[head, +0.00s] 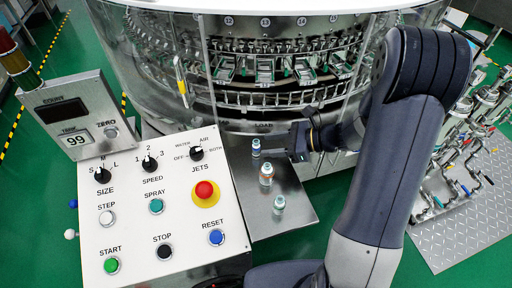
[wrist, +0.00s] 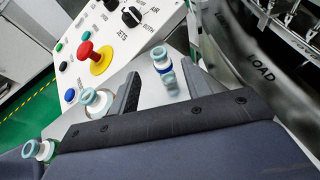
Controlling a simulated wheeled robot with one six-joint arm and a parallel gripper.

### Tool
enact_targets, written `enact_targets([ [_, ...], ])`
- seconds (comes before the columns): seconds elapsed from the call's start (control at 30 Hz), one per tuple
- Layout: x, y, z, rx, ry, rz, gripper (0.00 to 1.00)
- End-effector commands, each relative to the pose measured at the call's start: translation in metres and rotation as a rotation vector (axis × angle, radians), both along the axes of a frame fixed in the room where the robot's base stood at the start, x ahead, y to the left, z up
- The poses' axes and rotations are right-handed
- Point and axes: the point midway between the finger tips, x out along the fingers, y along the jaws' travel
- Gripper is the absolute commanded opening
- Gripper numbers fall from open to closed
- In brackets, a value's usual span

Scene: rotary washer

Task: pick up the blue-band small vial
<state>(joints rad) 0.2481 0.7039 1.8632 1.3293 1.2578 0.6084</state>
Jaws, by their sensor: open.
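The blue-band small vial (head: 256,147) stands upright on the grey metal shelf (head: 305,205), farthest back of three vials. In the wrist view, the vial (wrist: 163,66) has a pale teal cap and a blue band, and it appears between the two dark fingers. My gripper (head: 272,153) is open, reaching in from the right with its fingertips close beside the vial. In the wrist view, my gripper (wrist: 160,78) has one finger on each side of it. I cannot tell whether either finger touches the vial.
The round washer (head: 255,115) rises behind.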

Motion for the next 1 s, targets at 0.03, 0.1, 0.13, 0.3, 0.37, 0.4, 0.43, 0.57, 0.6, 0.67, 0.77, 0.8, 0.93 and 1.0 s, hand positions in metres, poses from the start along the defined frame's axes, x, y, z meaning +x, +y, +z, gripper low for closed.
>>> enact_targets([
  [0.03, 0.001, 0.004, -0.001, 0.000, 0.001, 0.002, 0.47],
  [0.1, 0.003, 0.013, -0.004, 0.000, 0.002, 0.005, 0.47],
  [0.13, 0.005, 0.017, -0.005, 0.001, 0.002, 0.006, 0.47],
  [0.3, 0.011, 0.039, -0.014, 0.000, 0.001, 0.005, 0.47],
  [0.37, 0.012, 0.043, -0.016, -0.001, 0.001, 0.003, 0.47],
  [0.4, 0.013, 0.045, -0.016, -0.001, 0.001, 0.002, 0.47],
  [0.43, 0.013, 0.046, -0.017, -0.001, 0.000, 0.002, 0.47],
  [0.57, 0.013, 0.046, -0.017, -0.001, 0.000, 0.001, 0.47],
  [0.6, 0.013, 0.046, -0.017, -0.001, 0.000, 0.001, 0.47],
  [0.67, 0.013, 0.046, -0.017, -0.001, 0.000, 0.001, 0.46],
  [0.77, 0.013, 0.046, -0.017, -0.001, 0.000, 0.001, 0.38],
  [0.8, 0.013, 0.046, -0.017, -0.001, 0.000, 0.001, 0.34],
  [0.93, 0.013, 0.046, -0.017, -0.001, 0.000, 0.001, 0.24],
  [1.0, 0.013, 0.046, -0.017, -0.001, 0.000, 0.001, 0.18],
])
